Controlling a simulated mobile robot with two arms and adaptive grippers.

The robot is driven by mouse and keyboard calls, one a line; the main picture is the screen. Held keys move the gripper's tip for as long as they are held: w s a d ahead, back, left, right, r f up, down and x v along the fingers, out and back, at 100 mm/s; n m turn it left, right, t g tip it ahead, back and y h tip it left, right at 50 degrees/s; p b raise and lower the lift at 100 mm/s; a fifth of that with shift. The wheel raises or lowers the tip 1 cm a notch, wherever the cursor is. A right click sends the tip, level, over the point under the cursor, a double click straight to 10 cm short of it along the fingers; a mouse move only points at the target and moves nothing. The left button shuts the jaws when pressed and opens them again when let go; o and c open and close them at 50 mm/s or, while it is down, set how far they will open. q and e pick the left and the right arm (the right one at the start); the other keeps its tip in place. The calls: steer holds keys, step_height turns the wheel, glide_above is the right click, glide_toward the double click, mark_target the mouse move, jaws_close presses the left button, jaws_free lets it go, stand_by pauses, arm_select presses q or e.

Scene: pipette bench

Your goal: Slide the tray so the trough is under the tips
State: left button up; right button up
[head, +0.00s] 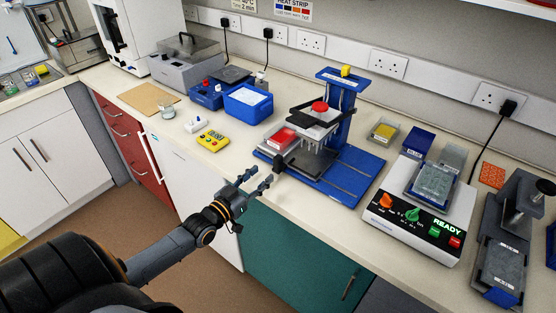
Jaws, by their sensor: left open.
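The pipette stand (347,112) is blue, with an upright column on a flat blue base (345,178). A row of pale tips (317,160) hangs from its head, below a red knob (320,106). The tray (272,150) is at the left end of the base and carries a red-and-white trough (283,138). The trough looks to be left of the tips, not under them. A dark block (279,163) shows at the tray's front. My left gripper (261,180) is open and empty, in front of the tray and apart from it. My right gripper is out of view.
A yellow timer (212,141) and a blue box (248,102) stand left of the stand. A white device with a READY display (420,215) is on the right. The counter's front edge runs just below my left gripper.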

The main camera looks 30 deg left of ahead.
mark_target(275, 164)
arm_select(q)
steer(key=w, duration=0.6)
steer(key=w+d, duration=0.1)
steer(key=w, duration=0.1)
steer(key=shift+w+p, duration=0.35)
steer(key=shift+w, duration=0.05)
jaws_close()
